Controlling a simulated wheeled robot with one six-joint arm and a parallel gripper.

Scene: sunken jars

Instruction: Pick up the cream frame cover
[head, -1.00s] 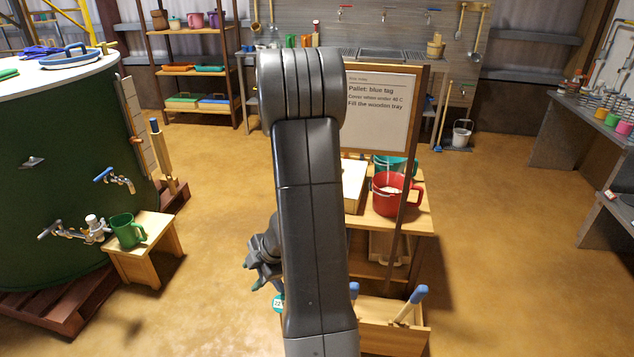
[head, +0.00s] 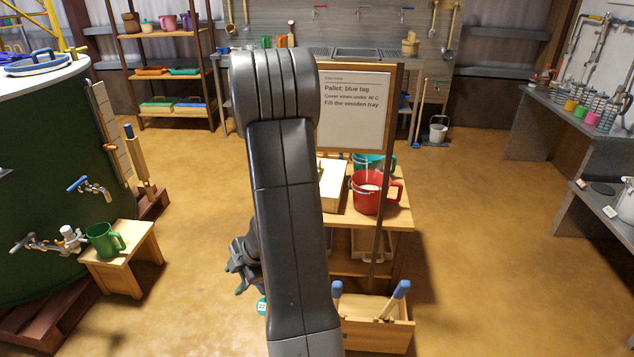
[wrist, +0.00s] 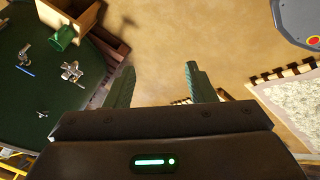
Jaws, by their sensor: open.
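My gripper (wrist: 160,86) is open and empty in the wrist view, its two green fingers apart over bare floor. In the head view my gripper (head: 240,290) hangs low, left of my forearm, and its fingers are small there. A pale cream, speckled panel (wrist: 295,105) with wood-and-dark edging lies at the right of the wrist view, cut off by the picture edge. It may be the cream frame cover, but I cannot tell for sure. A cream, box-like thing (head: 332,184) on the small wooden table is partly hidden behind my arm. My gripper touches neither.
The green vat (head: 45,190) and a stool (head: 135,250) with a green mug (head: 102,240) stand left. The wooden table (head: 398,215) holds a red bucket (head: 368,192); a signboard (head: 355,108) rises behind. A wooden crate (head: 385,335) stands in front. Floor right is clear.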

